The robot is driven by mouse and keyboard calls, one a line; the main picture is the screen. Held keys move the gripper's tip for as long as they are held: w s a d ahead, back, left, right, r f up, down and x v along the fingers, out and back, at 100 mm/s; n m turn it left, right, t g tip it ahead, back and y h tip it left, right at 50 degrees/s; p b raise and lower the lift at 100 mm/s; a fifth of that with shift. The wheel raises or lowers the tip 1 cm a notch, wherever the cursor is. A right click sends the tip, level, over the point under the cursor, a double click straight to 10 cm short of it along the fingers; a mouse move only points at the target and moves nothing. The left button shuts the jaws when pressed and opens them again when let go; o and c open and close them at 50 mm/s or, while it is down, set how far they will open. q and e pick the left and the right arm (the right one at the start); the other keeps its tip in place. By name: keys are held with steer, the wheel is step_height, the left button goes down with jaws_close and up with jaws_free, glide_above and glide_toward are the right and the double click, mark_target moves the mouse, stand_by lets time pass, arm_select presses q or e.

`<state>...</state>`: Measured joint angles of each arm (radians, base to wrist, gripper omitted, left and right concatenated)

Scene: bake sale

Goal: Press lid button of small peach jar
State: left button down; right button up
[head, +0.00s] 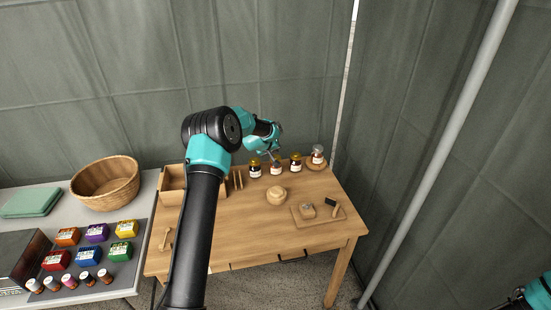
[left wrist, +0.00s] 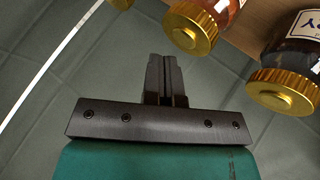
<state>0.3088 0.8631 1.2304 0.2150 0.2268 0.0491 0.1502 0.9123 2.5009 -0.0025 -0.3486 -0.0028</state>
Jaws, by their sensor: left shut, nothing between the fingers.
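Several small jars with lids stand in a row at the back of the wooden table in the head view: a far left jar (head: 254,171), a second jar (head: 276,169), a third jar (head: 295,164) and a right jar (head: 317,156) on a round board. I cannot tell which is the small peach jar. My left gripper (head: 274,157) is shut and empty, close to the second jar. In the left wrist view its fingers (left wrist: 165,75) are together, apart from a gold-lidded orange-red jar (left wrist: 224,8) and a dark gold-lidded jar (left wrist: 292,50). My right arm shows only at the lower right corner.
A round wooden pot (head: 276,194) and a small board (head: 300,222) with items stand in front of the jars. A wooden box (head: 172,184) is at the table's left. A wicker basket (head: 105,183) and colored packets (head: 88,255) are on the side table.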

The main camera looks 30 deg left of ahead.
mark_target(275, 157)
arm_select(q)
steer(key=shift+f, duration=0.15)
stand_by(0.4)
steer(key=shift+f, duration=0.3)
steer(key=shift+f, duration=0.35)
stand_by(0.7)
stand_by(0.3)
steer(key=shift+r, duration=0.8)
steer(key=shift+r, duration=2.5)
steer(key=shift+d, duration=0.1)
